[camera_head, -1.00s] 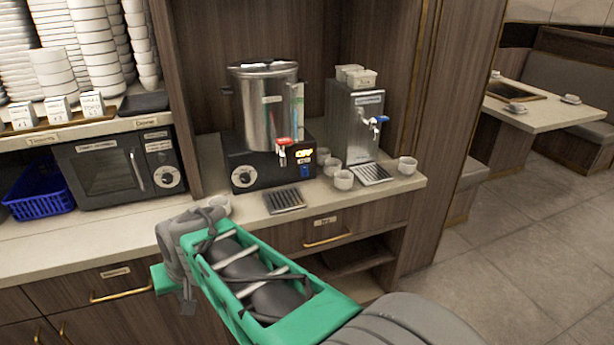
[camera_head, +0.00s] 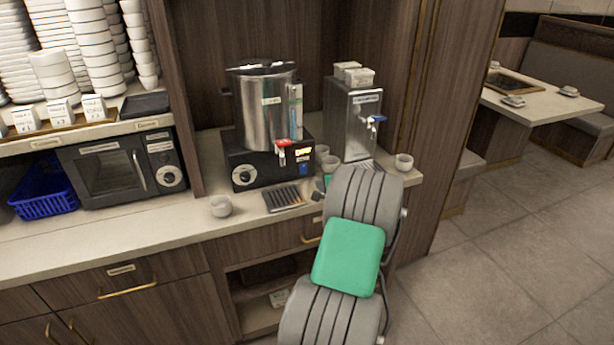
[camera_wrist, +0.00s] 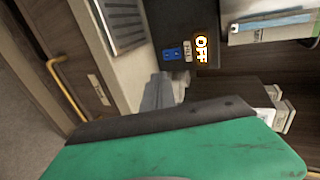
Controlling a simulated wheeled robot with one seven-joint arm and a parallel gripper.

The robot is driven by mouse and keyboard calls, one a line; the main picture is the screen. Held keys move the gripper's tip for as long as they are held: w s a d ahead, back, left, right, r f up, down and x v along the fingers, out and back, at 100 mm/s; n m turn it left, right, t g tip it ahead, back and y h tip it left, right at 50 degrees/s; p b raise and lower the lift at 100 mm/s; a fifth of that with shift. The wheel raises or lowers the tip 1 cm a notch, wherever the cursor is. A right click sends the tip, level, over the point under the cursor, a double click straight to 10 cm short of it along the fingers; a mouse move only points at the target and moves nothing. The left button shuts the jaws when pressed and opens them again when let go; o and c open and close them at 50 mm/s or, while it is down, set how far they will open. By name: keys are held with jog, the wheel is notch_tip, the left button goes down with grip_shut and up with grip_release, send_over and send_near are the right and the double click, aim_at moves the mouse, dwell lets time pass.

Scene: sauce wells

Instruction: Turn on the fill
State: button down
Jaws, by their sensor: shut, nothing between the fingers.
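The steel boiler (camera_head: 265,108) stands on a black base at the back of the counter. On the base's front right are a lit orange display (camera_head: 302,152) and a blue switch (camera_head: 304,170). In the wrist view the display (camera_wrist: 201,48) reads OFF, and the blue switch (camera_wrist: 172,54) sits beside a small label that seems to read FILL. My gripper (camera_wrist: 160,93) is shut and empty, just in front of the base and apart from the switch. In the head view my arm hides most of it.
A drip grille (camera_head: 284,198) lies before the boiler. A steel dispenser (camera_head: 353,118) stands to the right, partly behind my arm. White cups (camera_head: 221,206) (camera_head: 404,162) stand on the counter. A microwave (camera_head: 120,167) is at the left.

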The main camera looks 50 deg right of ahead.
aim_at(304, 173)
jog(key=p+x, duration=0.1)
jog(key=x, duration=0.3)
jog(key=p+x, duration=0.1)
jog(key=x, duration=0.3)
jog(key=r+p+x, duration=0.1)
jog(key=x, duration=0.4)
jog(key=shift+w, duration=0.35)
jog(key=shift+w+d+f, duration=0.1)
jog(key=shift+d, duration=0.05)
jog(key=shift+w+d+f+b, duration=0.15)
jog(key=shift+f+b, duration=0.4)
jog(key=shift+b, duration=0.7)
jog(key=shift+r+p, duration=0.5)
jog(key=shift+p, duration=0.05)
jog(key=shift+r, duration=0.15)
